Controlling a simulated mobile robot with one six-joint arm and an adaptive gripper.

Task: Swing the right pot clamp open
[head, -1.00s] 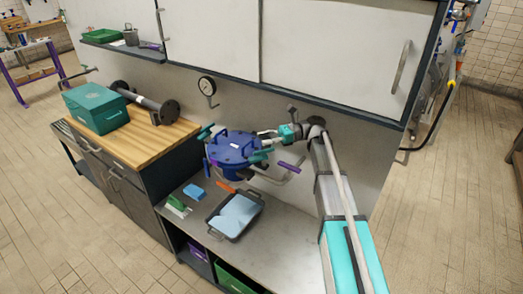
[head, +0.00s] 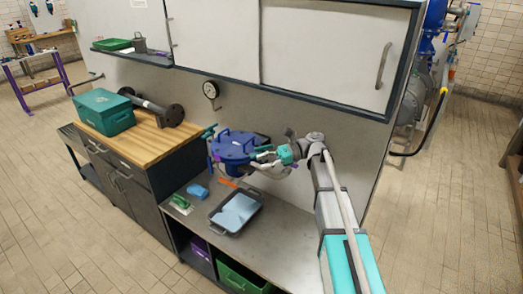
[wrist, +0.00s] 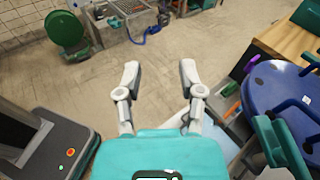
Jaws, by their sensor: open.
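The blue round pot (head: 234,146) is mounted at the wall above the steel counter. Teal clamp parts show at its rim; the right clamp (head: 262,150) is at the pot's right side, partly hidden by my gripper. In the wrist view, the pot (wrist: 285,95) is at the right edge, with a teal clamp piece (wrist: 283,148) at the lower right and a purple piece (wrist: 252,63) on its rim. My gripper (wrist: 159,78) is open, with nothing between its fingers. It is beside the pot's right side; whether it touches the clamp cannot be told.
A dark tray (head: 236,212) with a light blue cloth lies on the counter (head: 285,235), near a blue sponge (head: 197,191) and a green-handled tool (head: 180,203). A green toolbox (head: 104,112) sits on the wooden top.

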